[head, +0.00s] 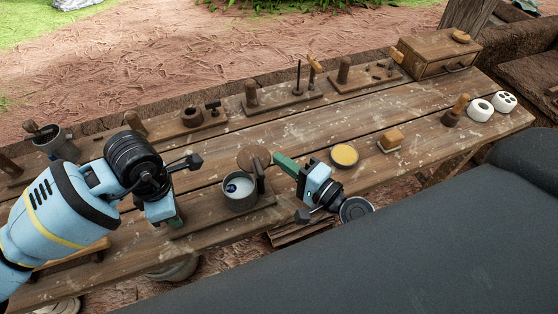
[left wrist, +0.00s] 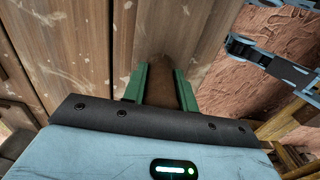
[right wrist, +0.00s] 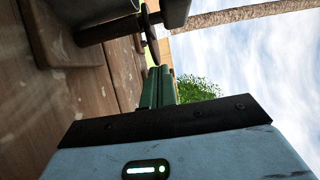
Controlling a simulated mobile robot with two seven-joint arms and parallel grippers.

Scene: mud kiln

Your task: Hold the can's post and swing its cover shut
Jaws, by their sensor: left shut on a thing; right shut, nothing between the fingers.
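The can (head: 240,194) is a grey metal cup with pale contents and a dark blue spot inside, on a wooden base board (head: 205,222). Its round brown cover (head: 253,158) stands raised and open at the can's far right side. My left gripper (head: 176,221) is low at the board's left end. In the left wrist view its green fingers are shut on a brown wooden post (left wrist: 165,78), which the arm hides in the head view. My right gripper (head: 281,162) is shut and empty, its tips just right of the cover. The right wrist view shows the cover edge-on (right wrist: 147,24).
A yellow-filled dish (head: 344,156) and a block (head: 391,140) lie right of my right gripper. Several wooden tool stands (head: 283,97) line the table's back edge, with a drawer box (head: 433,52) at the far right. A metal pot (head: 57,146) stands at the left.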

